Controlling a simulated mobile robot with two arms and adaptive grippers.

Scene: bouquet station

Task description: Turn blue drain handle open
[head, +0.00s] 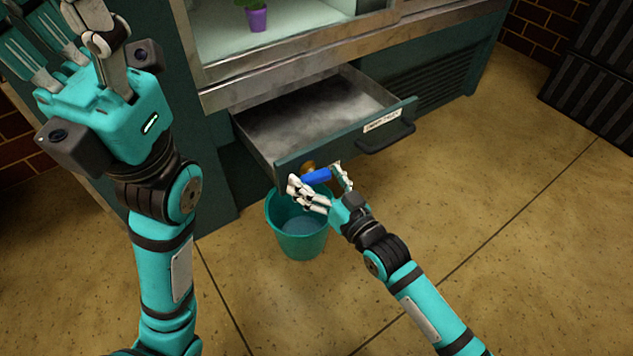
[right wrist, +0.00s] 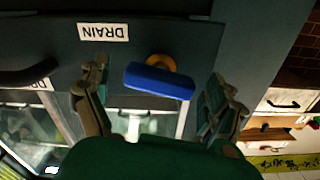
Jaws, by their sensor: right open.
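The blue drain handle (head: 316,177) sits on a brass fitting on the front of the pulled-out drawer (head: 290,158). In the right wrist view the blue handle (right wrist: 160,80) lies nearly crosswise in front of its brass valve, beside an upside-down DRAIN label (right wrist: 103,32). My right gripper (head: 322,186) is open, with one finger on each side of the handle; I cannot tell whether they touch it. My left gripper (head: 85,30) is raised at the upper left, away from the handle, its fingertips partly cut off by the frame edge.
A teal bucket (head: 300,238) stands on the floor under the drain. The drawer has a black pull handle (head: 386,137) and a white label. A purple pot (head: 257,19) stands inside the cabinet above.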

